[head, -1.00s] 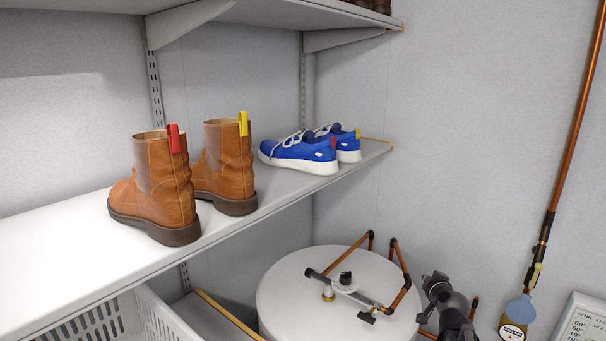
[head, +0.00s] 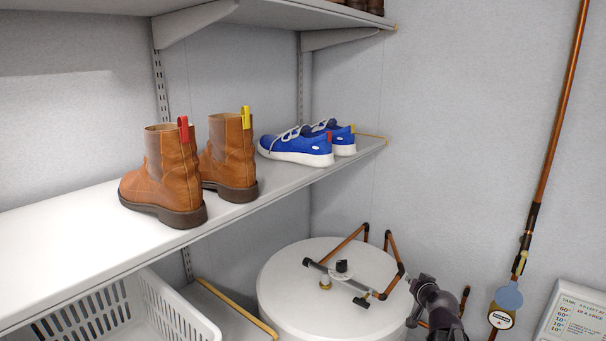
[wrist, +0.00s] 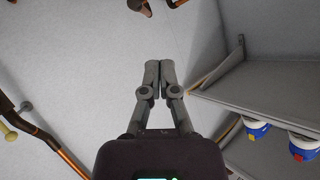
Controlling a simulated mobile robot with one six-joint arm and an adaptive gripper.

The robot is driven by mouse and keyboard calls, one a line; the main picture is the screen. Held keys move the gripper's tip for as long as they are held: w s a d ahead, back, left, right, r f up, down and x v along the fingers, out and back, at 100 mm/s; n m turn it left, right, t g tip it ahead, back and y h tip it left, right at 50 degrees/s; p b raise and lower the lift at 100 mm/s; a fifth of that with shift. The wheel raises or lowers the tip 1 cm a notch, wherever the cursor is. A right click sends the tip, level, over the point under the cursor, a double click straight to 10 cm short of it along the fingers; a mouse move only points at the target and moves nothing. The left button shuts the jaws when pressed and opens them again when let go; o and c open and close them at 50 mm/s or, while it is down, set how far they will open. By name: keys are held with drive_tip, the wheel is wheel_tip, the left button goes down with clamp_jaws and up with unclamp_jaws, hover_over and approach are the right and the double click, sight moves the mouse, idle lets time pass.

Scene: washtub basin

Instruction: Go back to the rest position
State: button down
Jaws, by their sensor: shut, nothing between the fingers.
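My gripper (wrist: 159,72) shows in the wrist view with its two fingers together and nothing between them. It points toward the plain wall. In the head view, part of my dark arm (head: 436,308) shows at the lower right, in front of the wall and beside the white tank; the fingertips are hard to make out there.
A shelf (head: 70,222) holds two brown boots (head: 165,180) and blue shoes (head: 297,147). Below are a white basket (head: 165,310) and a white tank (head: 300,262) with copper pipes. A vertical copper pipe (head: 563,100) and a sign (head: 574,318) are at right.

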drive_tip(key=s+a+f+n+g, duration=0.1)
drive_tip(key=a+f+g, duration=0.1)
drive_tip(key=a, duration=0.1)
drive_tip(key=s+a+f+n+g+y, duration=0.1)
drive_tip(key=s+a+f+g, duration=0.1)
drive_tip(key=a, duration=0.2)
drive_tip(key=s+a+f+n+g+y, duration=0.1)
drive_tip(key=s+a+f, duration=0.1)
drive_tip(key=a+f, duration=0.1)
drive_tip(key=shift+s+a+g, duration=0.25)
drive_tip(key=shift+a+g, duration=0.1)
drive_tip(key=shift+g, duration=0.05)
drive_tip(key=s+a+f+g+h, duration=0.1)
drive_tip(key=s+a+f+g, duration=0.1)
drive_tip(key=s+f+g, duration=0.3)
drive_tip(key=s+a+g+h, duration=0.1)
drive_tip(key=s+a+g, duration=0.15)
drive_tip(key=s, duration=0.35)
wheel_tip(320, 180, down, 19)
drive_tip(key=s+b, duration=0.3)
drive_tip(key=b, duration=1.6)
drive_tip(key=shift+d+r+n, duration=0.2)
drive_tip(key=shift+n, duration=0.1)
drive_tip(key=shift+w, duration=0.15)
